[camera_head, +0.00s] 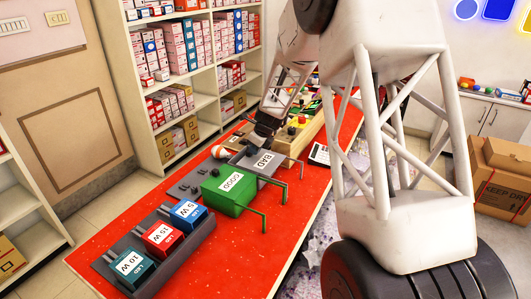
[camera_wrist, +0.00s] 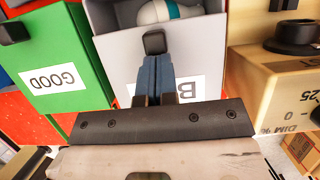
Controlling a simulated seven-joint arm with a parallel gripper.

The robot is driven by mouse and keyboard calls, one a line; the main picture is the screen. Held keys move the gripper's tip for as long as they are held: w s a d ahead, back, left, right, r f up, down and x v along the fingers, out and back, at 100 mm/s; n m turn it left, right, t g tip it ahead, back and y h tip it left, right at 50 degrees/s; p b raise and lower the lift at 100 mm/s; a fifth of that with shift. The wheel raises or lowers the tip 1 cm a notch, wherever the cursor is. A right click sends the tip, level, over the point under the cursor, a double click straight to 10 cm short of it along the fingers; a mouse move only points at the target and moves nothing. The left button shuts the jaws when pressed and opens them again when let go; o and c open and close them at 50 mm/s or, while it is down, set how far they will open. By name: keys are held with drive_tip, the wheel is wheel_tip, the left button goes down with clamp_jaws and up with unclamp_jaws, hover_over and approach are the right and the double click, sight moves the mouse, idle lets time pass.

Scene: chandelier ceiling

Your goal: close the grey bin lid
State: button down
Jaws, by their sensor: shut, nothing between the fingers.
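The grey bin with the BAD label (camera_head: 262,163) stands on the red table, beside the green GOOD bin. In the wrist view, the grey bin (camera_wrist: 118,50) fills the middle, and a white and teal bulb shows inside its open top. A black knob (camera_wrist: 154,43) is in front of that opening. My gripper (camera_wrist: 155,62) is shut and empty, its blue fingers pointing at the knob; I cannot tell whether they touch it. In the head view, my gripper (camera_head: 265,132) is at the far side of the grey bin. I cannot clearly make out the lid.
The green bin (camera_head: 229,191) is close beside the grey one. A wooden box (camera_wrist: 275,85) with a black round part stands on its other side. Three labelled LED boxes (camera_head: 163,237) are at the table's near end. Red table surface is free along the left.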

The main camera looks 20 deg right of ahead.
sight(263, 160)
drive_tip(key=w+a, duration=0.3)
drive_tip(key=shift+a, duration=0.1)
drive_tip(key=shift+f, duration=0.1)
drive_tip(key=shift+s, duration=0.1)
drive_tip(key=shift+s+d, duration=0.4)
drive_tip(key=shift+d, duration=0.1)
drive_tip(key=shift+s+d+r, duration=0.2)
drive_tip(key=shift+s+d, duration=0.3)
drive_tip(key=shift+d, duration=0.05)
drive_tip(key=shift+s+d+r, duration=0.2)
drive_tip(key=shift+s+d, duration=0.3)
drive_tip(key=shift+d, duration=0.05)
drive_tip(key=v, duration=0.9)
drive_tip(key=shift+r, duration=0.25)
